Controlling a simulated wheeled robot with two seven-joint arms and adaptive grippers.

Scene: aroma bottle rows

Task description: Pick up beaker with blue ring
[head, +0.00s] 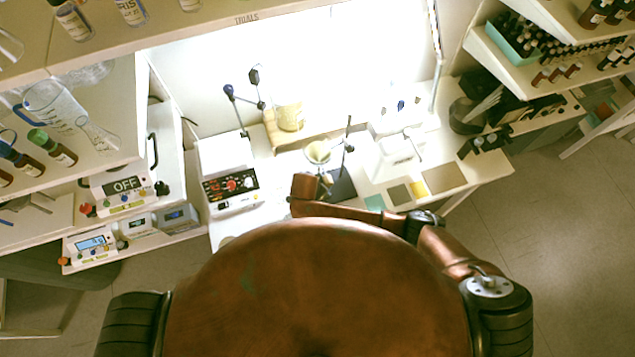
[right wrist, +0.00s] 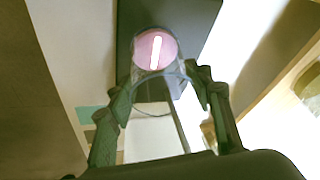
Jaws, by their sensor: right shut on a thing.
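A clear glass beaker (head: 318,152) stands out at the middle of the bright workbench, in front of my right gripper (head: 324,178). In the right wrist view, the gripper (right wrist: 158,92) is shut on the beaker (right wrist: 150,82), one finger on each side of the glass. A pinkish disc with a white bar (right wrist: 155,50) shows at the beaker's far end. A faint bluish edge shows on the glass, but I cannot tell whether it is a ring. My left gripper is outside both views.
A dark stand base (head: 342,184) with an upright rod is beside the beaker. A white device with red knobs (head: 230,186) stands to the left. A yellowish jug (head: 290,117) is behind. Coloured flat squares (head: 398,193) lie to the right.

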